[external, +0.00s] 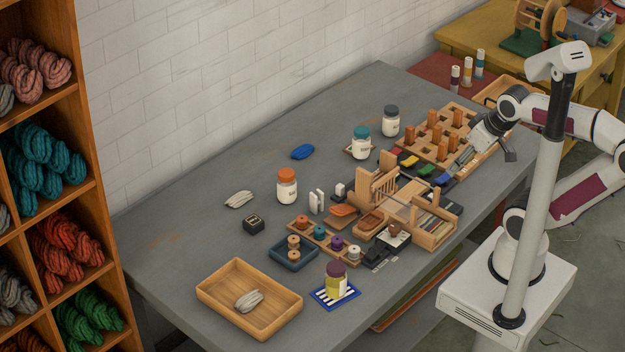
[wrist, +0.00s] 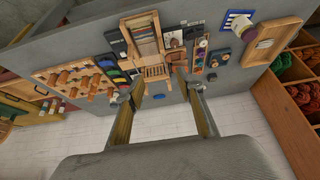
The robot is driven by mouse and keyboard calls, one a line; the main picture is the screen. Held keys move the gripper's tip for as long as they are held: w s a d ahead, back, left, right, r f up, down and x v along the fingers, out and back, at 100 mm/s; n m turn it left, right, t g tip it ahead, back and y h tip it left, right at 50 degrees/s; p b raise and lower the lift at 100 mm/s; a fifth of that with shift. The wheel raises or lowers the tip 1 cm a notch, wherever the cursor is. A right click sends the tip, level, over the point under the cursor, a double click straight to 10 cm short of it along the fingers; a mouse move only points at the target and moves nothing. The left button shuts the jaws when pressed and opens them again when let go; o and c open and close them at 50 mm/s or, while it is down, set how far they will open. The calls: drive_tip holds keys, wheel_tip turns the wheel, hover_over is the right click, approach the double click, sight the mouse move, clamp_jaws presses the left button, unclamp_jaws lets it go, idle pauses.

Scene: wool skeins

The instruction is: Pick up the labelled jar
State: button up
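My gripper (external: 482,158) is at the right of the table, above the wooden peg rack; in the wrist view (wrist: 163,86) its two fingers are wide apart with nothing between them. Several jars stand upright: an orange-lidded jar (external: 287,188) near the middle, a teal-lidded jar (external: 361,144) on a small wooden coaster, a grey-lidded jar (external: 391,122) behind it, and a yellowish jar (external: 336,280) with a dark lid on a blue-and-white striped mat (external: 320,298). The yellowish jar also shows in the wrist view (wrist: 246,30). Pale label patches show on the jars; I cannot read them.
The wooden peg rack (external: 410,153) and a small wooden loom (external: 432,228) crowd the right and middle. A wooden tray (external: 213,298) holding a pale skein is at the front. A blue oval object (external: 303,152) lies at the back. The left table surface is mostly clear.

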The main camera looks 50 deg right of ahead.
drive_tip(key=shift+o, duration=0.5)
drive_tip(key=o, duration=0.4)
drive_tip(key=shift+c, duration=0.2)
drive_tip(key=t+h, duration=0.2)
drive_tip(key=t, duration=0.4)
hover_over(368, 134)
drive_tip(key=s+a, duration=0.2)
drive_tip(key=s, duration=0.7)
wheel_tip(368, 134, down, 10)
drive_tip(key=shift+w+d+f+n+t+y, duration=0.15)
drive_tip(key=shift+w+d+f+t+y, duration=0.45)
drive_tip(key=shift+f, duration=1.25)
drive_tip(key=shift+w+d+f+n+t+y, duration=0.15)
drive_tip(key=shift+w+f+y, duration=0.45)
drive_tip(key=shift+f, duration=1.3)
drive_tip(key=shift+w+d+f+n+t+y, duration=0.1)
drive_tip(key=shift+w+d+f+t+y, duration=0.55)
drive_tip(key=shift+f, duration=1.2)
